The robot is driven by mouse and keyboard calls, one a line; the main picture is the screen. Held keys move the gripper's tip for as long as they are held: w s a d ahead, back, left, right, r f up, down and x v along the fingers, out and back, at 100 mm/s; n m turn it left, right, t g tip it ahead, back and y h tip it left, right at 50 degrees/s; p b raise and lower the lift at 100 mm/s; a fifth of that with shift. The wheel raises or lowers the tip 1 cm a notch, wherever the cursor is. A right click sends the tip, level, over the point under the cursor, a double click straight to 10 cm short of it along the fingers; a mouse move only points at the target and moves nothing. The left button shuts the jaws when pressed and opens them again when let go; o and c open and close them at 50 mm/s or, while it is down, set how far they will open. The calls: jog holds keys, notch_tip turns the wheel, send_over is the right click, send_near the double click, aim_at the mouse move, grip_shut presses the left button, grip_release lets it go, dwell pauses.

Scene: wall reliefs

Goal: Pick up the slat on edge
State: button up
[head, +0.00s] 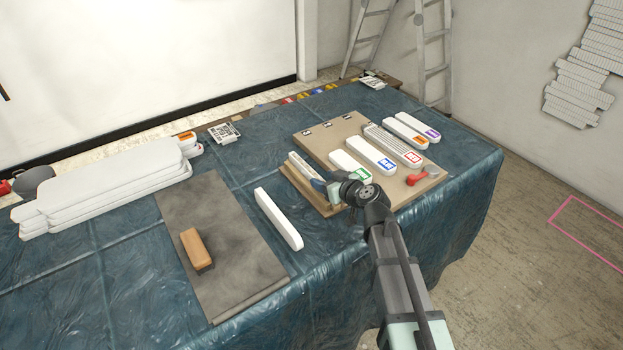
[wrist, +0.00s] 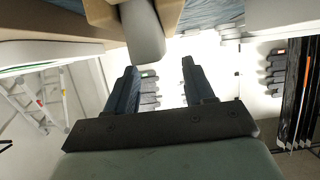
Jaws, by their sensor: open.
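A narrow pale slat (head: 301,164) stands on edge at the left side of the wooden board (head: 327,138). In the wrist view the end of a pale slat (wrist: 143,32), apparently the same one, shows between brown wooden faces. My gripper (head: 326,190) is at the near end of this slat. In the wrist view my gripper (wrist: 159,66) is open and empty. The slat's end lies in line with the gap, nearer the left finger; I cannot tell whether it touches. In the head view my wrist hides part of the near end.
Slats with coloured labels, one green-marked (head: 350,166), lie close on the right. Another white slat (head: 278,218) lies left of the board. A grey mat (head: 222,245) bears an orange-brown block (head: 196,249). A red-handled tool (head: 418,179) sits on the board's right.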

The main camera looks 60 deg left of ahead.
aim_at(315, 175)
jog(key=x, duration=0.5)
jog(key=shift+w+r, duration=0.1)
jog(key=shift+w, duration=0.1)
grip_shut()
